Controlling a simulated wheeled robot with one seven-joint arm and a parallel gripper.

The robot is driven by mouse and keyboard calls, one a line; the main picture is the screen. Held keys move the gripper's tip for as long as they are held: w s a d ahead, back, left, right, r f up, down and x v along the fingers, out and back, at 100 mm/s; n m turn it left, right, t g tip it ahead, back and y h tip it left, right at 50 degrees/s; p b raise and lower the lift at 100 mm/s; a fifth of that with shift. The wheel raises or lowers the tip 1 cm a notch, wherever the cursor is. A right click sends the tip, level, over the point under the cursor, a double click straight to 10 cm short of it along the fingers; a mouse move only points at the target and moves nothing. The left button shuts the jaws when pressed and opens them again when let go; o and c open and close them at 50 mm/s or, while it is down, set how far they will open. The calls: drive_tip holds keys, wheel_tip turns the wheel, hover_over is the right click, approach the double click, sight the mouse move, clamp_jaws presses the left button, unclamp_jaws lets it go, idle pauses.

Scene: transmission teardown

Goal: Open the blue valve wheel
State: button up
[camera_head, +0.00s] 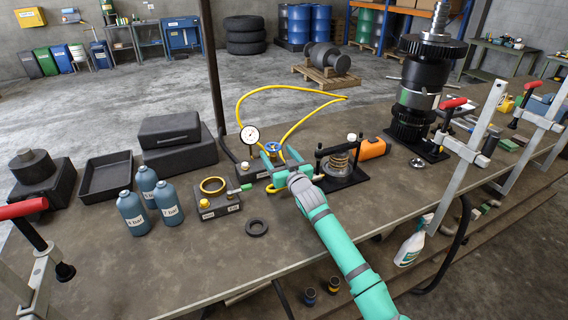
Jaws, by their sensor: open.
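The blue valve wheel (273,147) shows behind my gripper, in the middle of the bench, beside the pressure gauge. My gripper (271,161) is teal and reaches in from the lower right of the view, its fingers close to the wheel. The gripper is open. The view does not show clearly whether a finger touches the wheel. The valve's body under the wheel is partly hidden by the gripper. A round white gauge (250,135) stands just left of the wheel.
A yellow hose (240,103) loops behind the valve. A spring fixture (340,165) and an orange container (371,148) stand to the right. A block with a brass ring (213,187) and blue bottles (131,212) stand left. The bench front (190,270) is clear.

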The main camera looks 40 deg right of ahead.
drive_tip(key=v, duration=0.6)
drive_tip(key=shift+s, duration=0.2)
drive_tip(key=shift+a, duration=0.15)
